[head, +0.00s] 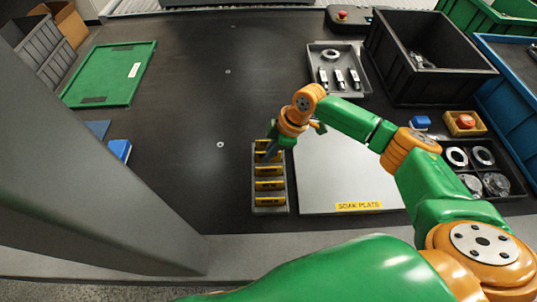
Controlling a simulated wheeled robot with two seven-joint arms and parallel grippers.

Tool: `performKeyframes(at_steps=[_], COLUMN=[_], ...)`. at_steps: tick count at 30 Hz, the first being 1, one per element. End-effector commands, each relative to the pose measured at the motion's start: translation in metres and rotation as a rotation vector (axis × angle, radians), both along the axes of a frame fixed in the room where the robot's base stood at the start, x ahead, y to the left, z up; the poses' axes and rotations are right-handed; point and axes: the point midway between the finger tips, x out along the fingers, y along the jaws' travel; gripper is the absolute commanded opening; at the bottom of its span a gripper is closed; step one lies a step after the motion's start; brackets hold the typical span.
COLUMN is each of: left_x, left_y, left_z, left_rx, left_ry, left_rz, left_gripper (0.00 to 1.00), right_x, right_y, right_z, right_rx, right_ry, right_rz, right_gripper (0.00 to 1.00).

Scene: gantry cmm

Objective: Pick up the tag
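Several yellow tags (269,186) with dark print lie one behind another in the slots of a narrow grey rack (286,207), left of the soak plate. My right arm reaches in from the right. Its gripper (272,152) points down at the far end of the rack, over the rearmost tags. The fingers look dark and small, and partly cover the tag there. I cannot tell whether they touch or hold a tag, or how far apart they are. My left gripper is not in view.
The pale soak plate (325,180) lies right of the rack. Behind it is a grey tray (345,88) with a ring and several small parts. A black bin (405,90) and a ring tray (516,188) stand right. A green board (112,70) lies left; the dark table between is mostly clear.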

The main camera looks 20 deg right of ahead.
Motion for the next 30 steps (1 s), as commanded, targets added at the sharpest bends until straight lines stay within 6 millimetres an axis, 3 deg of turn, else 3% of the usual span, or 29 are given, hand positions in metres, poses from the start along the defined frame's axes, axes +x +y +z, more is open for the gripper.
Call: performKeyframes(at_steps=[5,12,16,21,30], left_x=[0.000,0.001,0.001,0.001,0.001], left_y=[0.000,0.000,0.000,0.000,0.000], left_z=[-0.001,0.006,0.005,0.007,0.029], left_rx=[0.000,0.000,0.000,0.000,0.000], left_ry=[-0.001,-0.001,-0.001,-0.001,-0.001], left_rz=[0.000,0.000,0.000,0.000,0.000], left_gripper=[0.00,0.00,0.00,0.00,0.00], right_x=[-0.003,-0.053,-0.087,-0.112,-0.120], right_y=[0.003,0.032,0.053,0.068,0.072], right_z=[0.033,0.092,0.108,0.122,0.144], right_rx=[0.001,0.000,0.000,0.000,0.000], right_ry=[-0.006,-0.007,-0.008,-0.003,-0.001], right_rz=[0.005,0.010,0.010,0.005,0.001], right_gripper=[0.00,0.00,0.00,0.00,0.00])
